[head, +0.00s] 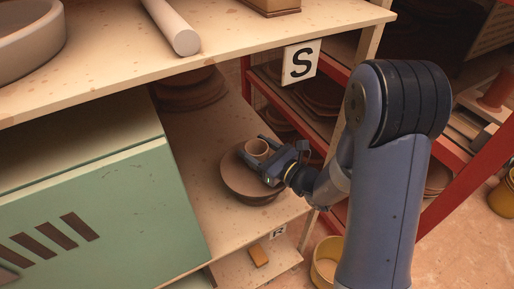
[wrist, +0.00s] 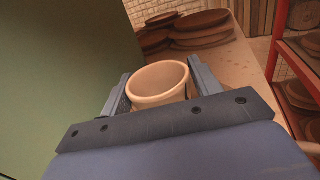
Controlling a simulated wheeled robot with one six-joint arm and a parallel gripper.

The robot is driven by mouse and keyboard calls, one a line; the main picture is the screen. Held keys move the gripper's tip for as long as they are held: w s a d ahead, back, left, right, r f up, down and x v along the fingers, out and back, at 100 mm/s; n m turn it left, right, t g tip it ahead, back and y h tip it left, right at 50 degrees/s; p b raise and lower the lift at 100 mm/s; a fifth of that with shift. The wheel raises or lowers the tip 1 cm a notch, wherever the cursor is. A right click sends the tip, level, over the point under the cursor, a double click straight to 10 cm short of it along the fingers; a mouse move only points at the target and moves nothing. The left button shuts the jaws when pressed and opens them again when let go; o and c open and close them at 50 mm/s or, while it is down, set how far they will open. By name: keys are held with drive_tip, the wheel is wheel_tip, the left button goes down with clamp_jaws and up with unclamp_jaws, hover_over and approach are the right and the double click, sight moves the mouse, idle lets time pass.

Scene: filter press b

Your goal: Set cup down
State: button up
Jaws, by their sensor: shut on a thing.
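A small beige cup (head: 257,148) is between the fingers of my gripper (head: 266,153), which is shut on it. The cup is upright in the head view, over a round brown dish (head: 236,178) on the lower shelf. I cannot tell whether the cup touches the dish. In the wrist view the cup (wrist: 158,82) shows its open rim between the two fingers of my gripper (wrist: 160,88). Its base is hidden by the gripper body.
A green cabinet (head: 95,215) stands left of the dish. Stacked brown discs (head: 190,90) lie farther back on the shelf (head: 195,135). The upper board (head: 110,75) overhangs the back. A red rack (head: 440,145) stands to the right. Some bare shelf lies behind the dish.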

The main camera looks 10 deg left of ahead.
drive_tip(key=shift+f, duration=0.15)
drive_tip(key=o, duration=1)
drive_tip(key=shift+r, duration=0.35)
drive_tip(key=b+v, duration=0.2)
drive_tip(key=v, duration=0.8)
drive_tip(key=shift+w+f, duration=0.1)
drive_tip(key=shift+v, duration=1.05)
